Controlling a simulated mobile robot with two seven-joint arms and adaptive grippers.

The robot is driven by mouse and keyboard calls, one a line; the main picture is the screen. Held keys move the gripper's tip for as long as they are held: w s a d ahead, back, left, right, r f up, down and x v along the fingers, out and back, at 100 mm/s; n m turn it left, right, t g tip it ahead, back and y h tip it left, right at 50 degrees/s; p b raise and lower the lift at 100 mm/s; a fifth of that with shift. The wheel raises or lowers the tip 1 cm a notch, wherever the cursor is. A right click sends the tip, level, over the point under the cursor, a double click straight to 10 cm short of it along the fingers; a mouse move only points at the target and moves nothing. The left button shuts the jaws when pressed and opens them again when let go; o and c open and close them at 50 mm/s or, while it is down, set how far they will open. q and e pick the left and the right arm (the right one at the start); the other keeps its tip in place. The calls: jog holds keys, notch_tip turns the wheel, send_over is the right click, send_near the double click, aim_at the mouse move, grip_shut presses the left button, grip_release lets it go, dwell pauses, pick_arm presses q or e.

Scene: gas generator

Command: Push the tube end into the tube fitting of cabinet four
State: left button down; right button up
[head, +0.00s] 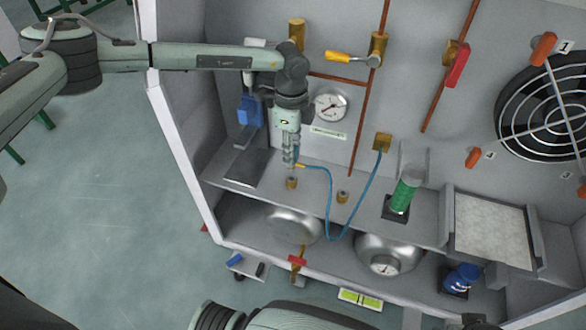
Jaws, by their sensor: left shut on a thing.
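My left gripper (293,160) comes down from above and is shut on the brass tube end (299,166) of a thin blue tube (329,205). The tube hangs in a loop and its other end joins a brass block (382,142) on the back wall. A brass fitting (291,183) stands upright on the shelf, just below the held tube end, and they look slightly apart. A second brass fitting (342,197) stands to its right. I cannot read any number marking cabinet four. My right gripper is out of view.
A green cylinder (405,195) stands on the shelf (318,180) to the right. A gauge (329,106), copper pipes and valves line the back wall. Silver domes and a red-handled valve (297,261) sit below. The cabinet's left wall (183,150) stands near my left arm.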

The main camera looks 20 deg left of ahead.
pick_arm(q)
jog(key=shift+r, duration=0.15)
jog(key=shift+r+p, duration=0.5)
jog(key=shift+r, duration=0.9)
